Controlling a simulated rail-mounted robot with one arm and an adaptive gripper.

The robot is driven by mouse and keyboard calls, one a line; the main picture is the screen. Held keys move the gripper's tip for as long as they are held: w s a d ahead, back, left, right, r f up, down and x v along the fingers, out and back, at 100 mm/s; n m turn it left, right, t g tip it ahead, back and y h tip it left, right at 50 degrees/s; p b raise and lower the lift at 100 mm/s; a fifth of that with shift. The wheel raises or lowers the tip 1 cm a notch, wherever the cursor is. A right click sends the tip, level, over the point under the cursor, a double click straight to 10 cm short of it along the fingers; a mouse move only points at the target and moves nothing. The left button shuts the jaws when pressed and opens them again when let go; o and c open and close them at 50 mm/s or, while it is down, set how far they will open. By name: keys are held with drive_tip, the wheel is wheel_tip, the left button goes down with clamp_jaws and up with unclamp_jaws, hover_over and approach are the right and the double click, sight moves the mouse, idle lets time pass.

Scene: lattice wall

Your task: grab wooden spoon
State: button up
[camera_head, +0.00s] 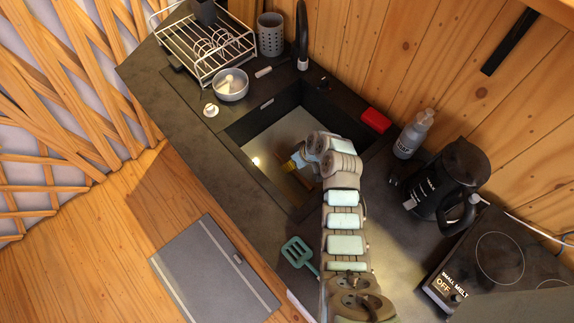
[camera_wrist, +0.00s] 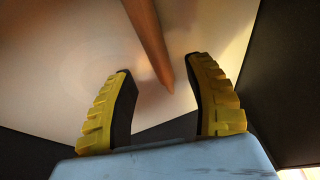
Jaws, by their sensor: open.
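The wooden spoon (camera_wrist: 152,42) shows in the wrist view as a brown handle coming in from the top edge, its narrow end between my fingertips. Its bowl is out of the wrist view. My gripper (camera_wrist: 157,66) has yellow-backed, black-padded fingers spread wide, with gaps on both sides of the handle. In the head view my gripper (camera_head: 293,163) is over the dark sink (camera_head: 243,153), and my arm hides part of the basin. The spoon is hard to make out there.
Sink walls lie close around my gripper. A red sponge (camera_head: 376,120), a soap bottle (camera_head: 413,134) and a black kettle (camera_head: 447,180) stand to the right. A dish rack (camera_head: 205,45) and a bowl (camera_head: 231,85) are behind left. A teal spatula (camera_head: 298,252) lies near the front edge.

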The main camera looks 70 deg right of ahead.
drive_tip(key=shift+x, duration=2.1)
drive_tip(key=shift+w, duration=0.15)
drive_tip(key=shift+r, duration=0.1)
clamp_jaws()
